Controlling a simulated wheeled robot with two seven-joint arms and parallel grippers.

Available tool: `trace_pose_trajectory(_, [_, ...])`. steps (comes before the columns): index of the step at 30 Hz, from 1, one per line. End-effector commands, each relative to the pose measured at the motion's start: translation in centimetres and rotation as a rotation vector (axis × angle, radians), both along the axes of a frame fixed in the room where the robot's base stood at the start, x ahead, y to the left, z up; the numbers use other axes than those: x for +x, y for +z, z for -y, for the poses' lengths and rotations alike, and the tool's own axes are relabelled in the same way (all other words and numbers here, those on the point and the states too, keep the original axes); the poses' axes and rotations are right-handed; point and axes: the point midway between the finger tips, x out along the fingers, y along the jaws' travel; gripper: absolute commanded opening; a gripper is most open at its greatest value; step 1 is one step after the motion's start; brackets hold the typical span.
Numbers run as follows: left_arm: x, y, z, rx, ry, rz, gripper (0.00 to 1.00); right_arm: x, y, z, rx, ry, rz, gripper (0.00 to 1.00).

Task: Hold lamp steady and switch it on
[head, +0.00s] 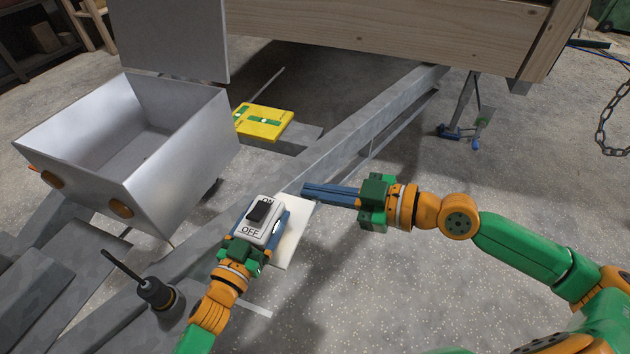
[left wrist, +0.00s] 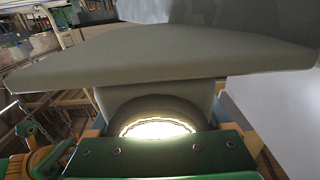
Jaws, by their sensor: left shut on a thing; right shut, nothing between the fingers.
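The lamp (head: 250,238) has a whitish face with a black rocker switch (head: 258,212) between the words ON and OFF. My left gripper (head: 262,224) is shut on the lamp, with a finger on its right side. In the left wrist view, a round glowing lens (left wrist: 157,127) shows beyond the gripper body, under a wide grey shape. I cannot tell which way the rocker is tipped. My right gripper (head: 306,190) is shut and empty. Its blue fingertips point left, just right of the lamp's upper end, and appear apart from the switch.
An open metal box (head: 190,140) stands at the left on the trailer frame (head: 350,125). A black drill-like tool (head: 158,293) is at lower left. A wooden beam (head: 400,45) crosses the back. The floor at right is mostly clear.

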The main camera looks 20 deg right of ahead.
Motion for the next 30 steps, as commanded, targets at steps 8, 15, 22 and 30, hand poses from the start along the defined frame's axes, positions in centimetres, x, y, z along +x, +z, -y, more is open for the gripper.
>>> trace_pose_trajectory(8, [0.0, 0.0, 0.0, 0.0, 0.0, 0.0, 1.0, 0.0, 0.0, 0.0, 0.0, 0.0, 0.0, 0.0])
trace_pose_trajectory(15, [-2.5, -0.2, -1.8, 0.005, 0.0, -0.003, 1.0, 0.0, 0.0, 0.0, 0.0, 0.0, 0.0, 0.0])
trace_pose_trajectory(22, [-7.6, -0.1, -5.5, 0.002, -0.001, -0.005, 1.0, 0.0, 0.0, 0.0, 0.0, 0.0, 0.0, 0.0])
trace_pose_trajectory(30, [-9.7, 0.0, -7.1, 0.001, 0.0, -0.001, 1.0, 0.0, 0.0, 0.0, 0.0, 0.0, 0.0, 0.0])
